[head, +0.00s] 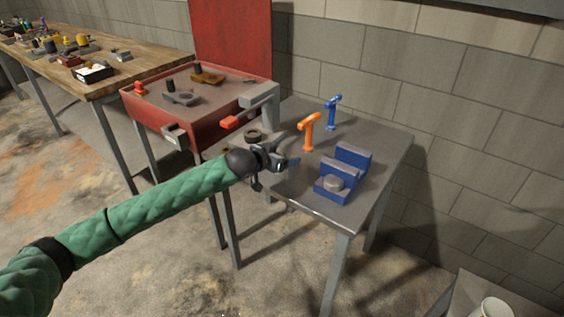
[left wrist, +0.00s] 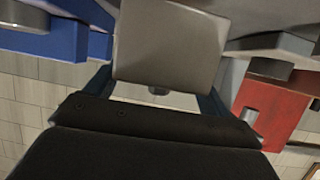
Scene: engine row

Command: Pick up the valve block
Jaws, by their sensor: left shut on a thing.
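My left gripper (head: 287,164) is above the grey metal table, on its left side. In the left wrist view a plain light-grey block (left wrist: 168,45) sits between its two bluish fingers, which are shut on it. I take this for the valve block. A small round stub (left wrist: 158,90) shows at the block's lower edge. In the head view the gripper mostly hides the held block, and I cannot make out its shape there. My right gripper is not in view.
A blue stepped fixture (head: 349,159) with a grey disc stands right of the gripper. Orange (head: 309,131) and blue (head: 332,112) T-shaped tools stand behind. A red cart (head: 187,131) adjoins at left, with a grey clamp-like part (head: 262,98). The table's front corner (head: 335,222) is clear.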

